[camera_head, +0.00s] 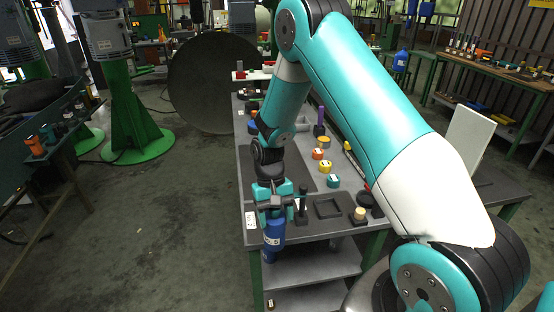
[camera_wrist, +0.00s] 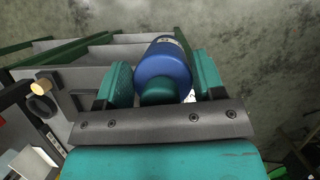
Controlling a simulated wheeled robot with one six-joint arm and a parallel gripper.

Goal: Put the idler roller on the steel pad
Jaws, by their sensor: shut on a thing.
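A blue cylinder with a white label (camera_head: 273,240), which I take to be the idler roller, hangs from my gripper (camera_head: 272,210) in the head view. It is at the near left corner of the grey workbench (camera_head: 290,230), in front of its edge. In the wrist view the blue roller (camera_wrist: 163,68) sits between the two green fingers of my gripper (camera_wrist: 162,82), with floor behind it. A dark square frame (camera_head: 328,208) lies on the bench to the right. I cannot tell for certain which surface is the steel pad.
A dark upright post (camera_head: 302,205) stands close to the right of my gripper. A black base with a cream knob (camera_head: 359,215) is further right. Yellow and orange pieces (camera_head: 326,167) stand farther back. Shelves (camera_head: 310,266) are under the bench. Open floor lies to the left.

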